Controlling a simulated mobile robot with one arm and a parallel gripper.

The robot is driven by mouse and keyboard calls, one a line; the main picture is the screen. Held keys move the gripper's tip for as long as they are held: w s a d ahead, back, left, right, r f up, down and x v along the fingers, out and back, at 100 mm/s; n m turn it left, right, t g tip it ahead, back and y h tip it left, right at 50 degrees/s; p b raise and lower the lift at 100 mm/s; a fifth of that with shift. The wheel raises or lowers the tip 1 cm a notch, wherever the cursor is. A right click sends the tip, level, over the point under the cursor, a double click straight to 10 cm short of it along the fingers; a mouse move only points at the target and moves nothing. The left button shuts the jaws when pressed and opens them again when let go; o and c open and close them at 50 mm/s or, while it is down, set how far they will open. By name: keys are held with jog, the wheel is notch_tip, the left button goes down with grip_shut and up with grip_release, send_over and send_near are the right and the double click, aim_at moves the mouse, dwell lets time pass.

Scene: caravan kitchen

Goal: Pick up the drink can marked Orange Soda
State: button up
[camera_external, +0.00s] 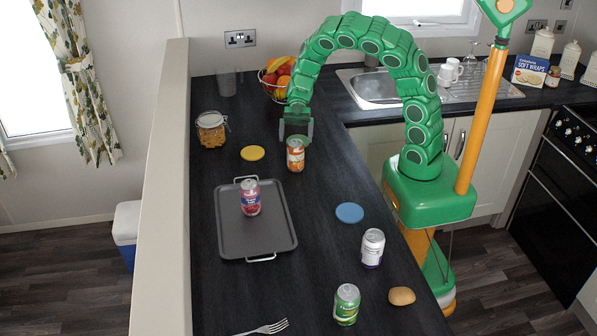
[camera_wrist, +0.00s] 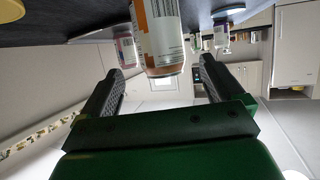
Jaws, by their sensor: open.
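The orange and white can (camera_external: 296,156) stands upright on the dark counter, just off the far right corner of the grey tray. My gripper (camera_external: 296,128) is open at the top of this can in the external view, its fingers pointing down and spread. In the wrist view, which looks upside down, the orange and white can (camera_wrist: 160,38) shows between and beyond the two finger tips of my gripper (camera_wrist: 160,72). Whether the fingers overlap its sides or touch it is hard to tell.
A pink-red can (camera_external: 250,198) stands on the grey tray (camera_external: 233,236). A purple and white can (camera_external: 372,248), a green can (camera_external: 346,304), a potato (camera_external: 401,296) and a fork (camera_external: 265,327) lie nearer. A fruit basket (camera_external: 275,82) and a jar (camera_external: 211,130) stand behind.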

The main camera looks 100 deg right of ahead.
aim_at(295, 156)
jog(key=shift+x, duration=3.95)
jog(key=shift+a+r, duration=0.1)
jog(key=shift+r, duration=0.05)
jog(key=c, duration=1.3)
